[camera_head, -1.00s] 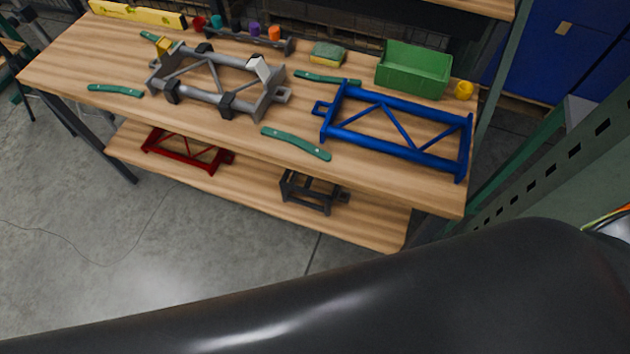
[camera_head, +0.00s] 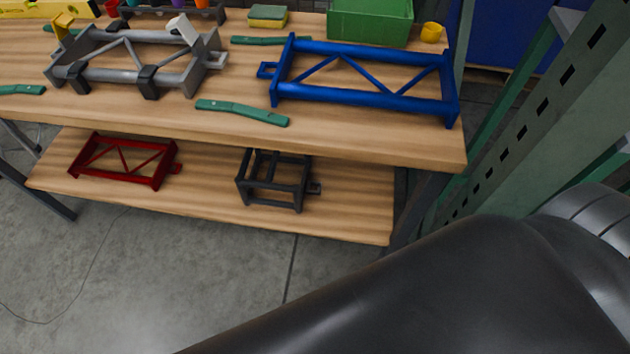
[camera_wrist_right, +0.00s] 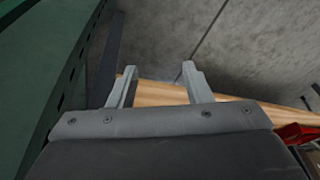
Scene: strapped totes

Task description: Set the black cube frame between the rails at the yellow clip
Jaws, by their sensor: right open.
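The black cube frame (camera_head: 272,181) stands on the lower shelf in the head view, with a small lug on its right side. The grey rail frame (camera_head: 130,58) lies on the upper bench top at the left, with black clips on its rails. Its yellow clip (camera_head: 63,24) is at its left end, and a white clip (camera_head: 183,29) is near its right end. My right gripper (camera_wrist_right: 157,78) is open and empty in the right wrist view, with wooden board beyond its fingers. The cube frame is not seen there. My left gripper is not in view.
A red frame (camera_head: 122,160) lies left of the cube frame on the lower shelf (camera_head: 215,200). A blue frame (camera_head: 365,78), green strips (camera_head: 243,112), a green bin (camera_head: 370,22) and a yellow cup (camera_head: 431,32) are on top. A green upright (camera_head: 545,110) stands at right.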

